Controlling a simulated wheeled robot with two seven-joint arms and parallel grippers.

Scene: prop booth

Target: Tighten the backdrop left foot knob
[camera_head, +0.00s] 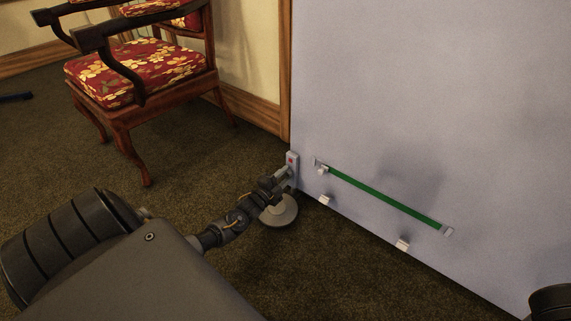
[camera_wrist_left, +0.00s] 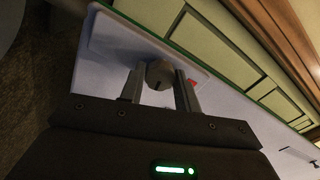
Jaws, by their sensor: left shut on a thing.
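The backdrop (camera_head: 400,90) is a large pale panel standing upright. At its lower left edge is a small white plate (camera_head: 291,159) with a red mark. My left gripper (camera_head: 286,178) reaches this plate from the left. In the left wrist view, a round grey knob (camera_wrist_left: 160,74) with a dark slot sits between the two fingers of my left gripper (camera_wrist_left: 161,88), and they are shut on it. The white plate (camera_wrist_left: 118,40) lies behind the knob. The contact is too small to see in the head view. My right gripper is not in view.
A round grey disc (camera_head: 279,212) is low beside the backdrop's left corner, below my gripper. A wooden armchair (camera_head: 140,80) with a red floral seat stands at the upper left. A green strip (camera_head: 385,199) and small white blocks are on the panel. Carpet between is clear.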

